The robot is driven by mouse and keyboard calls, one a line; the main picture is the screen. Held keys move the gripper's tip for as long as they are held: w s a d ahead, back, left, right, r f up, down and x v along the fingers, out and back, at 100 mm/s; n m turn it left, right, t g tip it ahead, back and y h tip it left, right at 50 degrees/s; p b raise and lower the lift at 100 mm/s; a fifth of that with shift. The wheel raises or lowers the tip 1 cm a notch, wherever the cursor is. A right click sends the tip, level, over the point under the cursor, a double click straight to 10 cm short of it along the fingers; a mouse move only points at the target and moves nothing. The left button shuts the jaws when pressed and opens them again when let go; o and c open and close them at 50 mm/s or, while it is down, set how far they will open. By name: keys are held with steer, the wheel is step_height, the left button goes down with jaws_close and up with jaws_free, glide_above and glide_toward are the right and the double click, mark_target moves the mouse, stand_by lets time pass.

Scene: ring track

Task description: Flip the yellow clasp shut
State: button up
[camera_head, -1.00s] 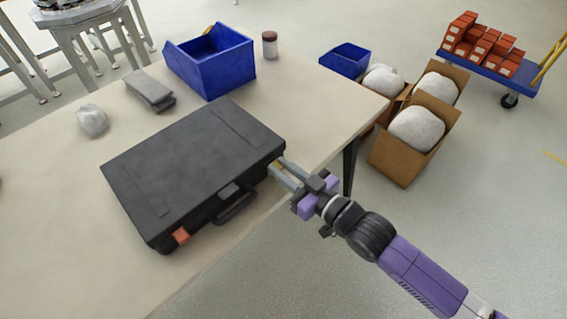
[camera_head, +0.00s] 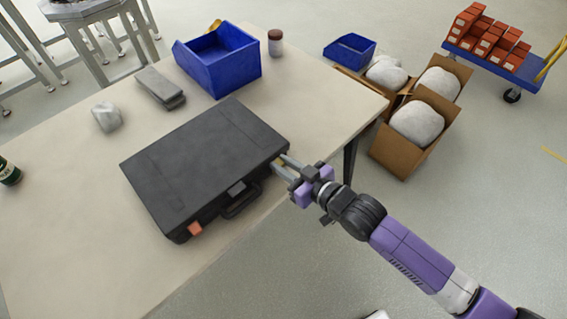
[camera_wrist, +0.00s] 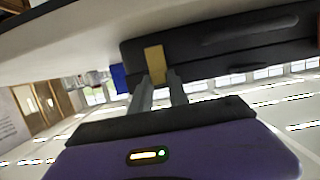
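The yellow clasp (camera_wrist: 155,62) is on the side of the black case (camera_head: 205,160), near its right front corner. In the head view the clasp (camera_head: 278,167) is mostly hidden by my fingers. The case lies on the table with its lid down. My gripper (camera_head: 281,165) reaches the clasp from the front right. In the wrist view its two grey fingers (camera_wrist: 160,82) are apart, with the tips at the clasp's near end. I cannot tell whether they touch it. An orange clasp (camera_head: 195,229) is at the case's left front corner.
The case's handle (camera_head: 241,201) sticks out left of my gripper. A blue bin (camera_head: 222,68), a brown-lidded jar (camera_head: 275,43), grey pads (camera_head: 160,87), a white lump (camera_head: 107,116) and a green bottle (camera_head: 9,171) stand clear of it. Boxes (camera_head: 410,150) are on the floor at right.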

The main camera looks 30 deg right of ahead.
steer(key=o, duration=0.3)
steer(key=shift+o, duration=0.2)
steer(key=shift+s+d+r, duration=0.15)
steer(key=shift+s+d, duration=0.1)
steer(key=shift+s, duration=0.35)
steer(key=v, duration=0.6)
steer(key=shift+s+b, duration=0.25)
steer(key=shift+b, duration=0.15)
steer(key=shift+r, duration=0.1)
